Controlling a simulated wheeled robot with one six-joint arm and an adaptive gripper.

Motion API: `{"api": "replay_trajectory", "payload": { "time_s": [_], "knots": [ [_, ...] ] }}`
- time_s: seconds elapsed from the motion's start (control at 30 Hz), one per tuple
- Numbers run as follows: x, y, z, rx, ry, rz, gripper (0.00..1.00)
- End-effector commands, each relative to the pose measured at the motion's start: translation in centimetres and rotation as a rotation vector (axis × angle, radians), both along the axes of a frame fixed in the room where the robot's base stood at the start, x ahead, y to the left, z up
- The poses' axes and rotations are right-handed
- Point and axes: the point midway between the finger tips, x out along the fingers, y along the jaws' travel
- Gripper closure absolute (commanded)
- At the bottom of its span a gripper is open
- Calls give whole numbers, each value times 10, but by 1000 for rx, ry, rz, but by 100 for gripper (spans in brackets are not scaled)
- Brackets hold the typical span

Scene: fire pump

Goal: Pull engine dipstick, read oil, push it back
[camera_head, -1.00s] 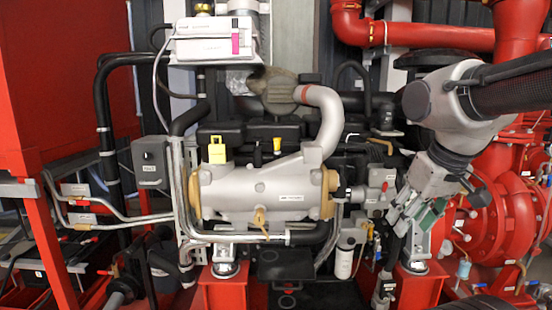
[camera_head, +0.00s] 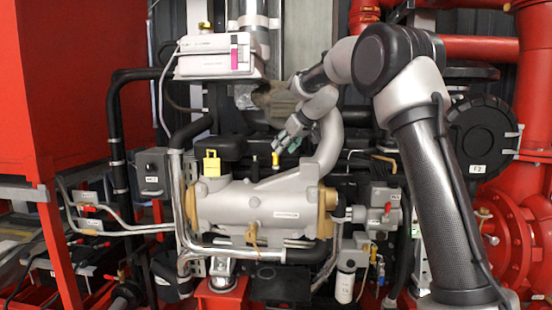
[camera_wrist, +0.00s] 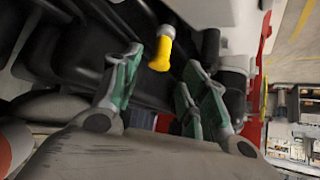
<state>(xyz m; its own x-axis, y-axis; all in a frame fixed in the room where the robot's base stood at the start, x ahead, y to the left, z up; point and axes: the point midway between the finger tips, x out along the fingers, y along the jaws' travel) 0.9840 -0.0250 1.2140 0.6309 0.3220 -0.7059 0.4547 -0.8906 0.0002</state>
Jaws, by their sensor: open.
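The dipstick's small yellow handle (camera_head: 276,158) stands upright on the engine's black top, behind the silver-grey manifold (camera_head: 258,200). My gripper (camera_head: 283,146) is over the engine, close to the handle on its upper right. In the wrist view the yellow handle (camera_wrist: 161,48) shows in the gap between the green-padded fingertips of my gripper (camera_wrist: 164,60). The fingers are open and nothing is held. I cannot tell whether a finger touches the handle. The dipstick's rod is hidden in the engine.
A larger yellow cap (camera_head: 211,163) stands left of the handle. A silver pipe (camera_head: 329,140) bends down just right of my gripper. A white box (camera_head: 215,56) hangs above on the left. A red cabinet (camera_head: 70,80) fills the left side.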

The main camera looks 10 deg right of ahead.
Motion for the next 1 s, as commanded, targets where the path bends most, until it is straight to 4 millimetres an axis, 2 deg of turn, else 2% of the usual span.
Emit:
{"api": "replay_trajectory", "payload": {
  "time_s": [0.4,0.8,1.0],
  "knots": [
    [39,20,-45,-1,3,1,56],
    [46,23,-52,0,1,0,56],
    [45,23,-52,0,1,-1,93]
  ]
}}
